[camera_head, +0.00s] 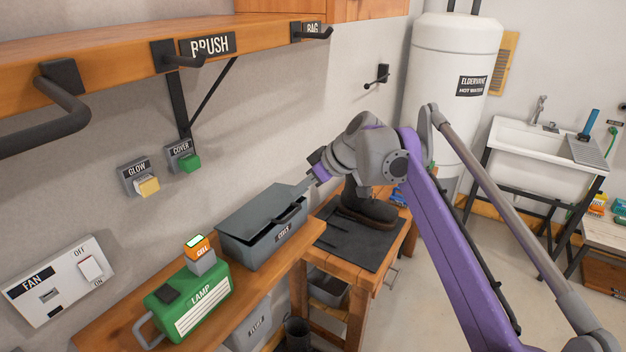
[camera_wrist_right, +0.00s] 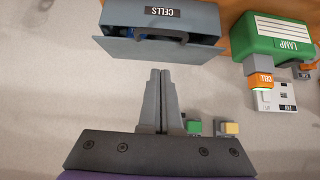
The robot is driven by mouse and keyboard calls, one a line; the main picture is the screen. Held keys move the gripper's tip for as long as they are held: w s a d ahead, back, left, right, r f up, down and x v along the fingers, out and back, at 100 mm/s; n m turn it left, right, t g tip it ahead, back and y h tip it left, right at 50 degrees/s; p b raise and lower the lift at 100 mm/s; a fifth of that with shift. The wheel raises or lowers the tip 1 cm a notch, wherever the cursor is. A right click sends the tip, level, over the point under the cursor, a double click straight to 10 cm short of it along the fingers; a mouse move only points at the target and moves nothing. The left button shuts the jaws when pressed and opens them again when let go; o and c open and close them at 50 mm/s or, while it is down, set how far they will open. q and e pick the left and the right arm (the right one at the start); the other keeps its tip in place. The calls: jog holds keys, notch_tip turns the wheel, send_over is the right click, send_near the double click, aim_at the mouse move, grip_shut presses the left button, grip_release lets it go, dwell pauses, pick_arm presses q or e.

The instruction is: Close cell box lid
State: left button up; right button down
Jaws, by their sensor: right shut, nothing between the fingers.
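The grey cell box (camera_head: 262,246) sits on the wooden shelf, its CELLS label facing front. Its lid (camera_head: 258,208) is partly open, tilted with a dark gap along the front. In the right wrist view the box (camera_wrist_right: 205,18) appears upside down, with the lid (camera_wrist_right: 190,52) ajar and something blue inside. My right gripper (camera_head: 304,184) is at the lid's right end; I cannot tell whether it touches. In the wrist view its fingers (camera_wrist_right: 161,75) are shut and empty, pointing toward the lid's edge. My left gripper is not in view.
A green lamp (camera_head: 190,299) with an orange cell (camera_head: 198,246) on top stands left of the box. A boot (camera_head: 366,208) stands on a lower table to the right. An upper shelf (camera_head: 120,62) with hooks overhangs. Wall switches (camera_head: 140,180) are behind.

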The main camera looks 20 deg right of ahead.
aim_at(298, 205)
jog(key=f, duration=0.3)
jog(key=w+f, duration=0.1)
jog(key=f, duration=0.1)
jog(key=shift+a+f, duration=0.15)
jog(key=shift+a, duration=0.2)
jog(key=shift+f+b, duration=0.1)
jog(key=shift+b, duration=0.2)
jog(key=shift+t+y, duration=0.5)
jog(key=f, duration=0.1)
jog(key=f+b, duration=0.1)
jog(key=f, duration=0.1)
jog(key=s+f, duration=0.1)
jog(key=shift+d+f, duration=0.15)
jog(key=shift+d, duration=0.25)
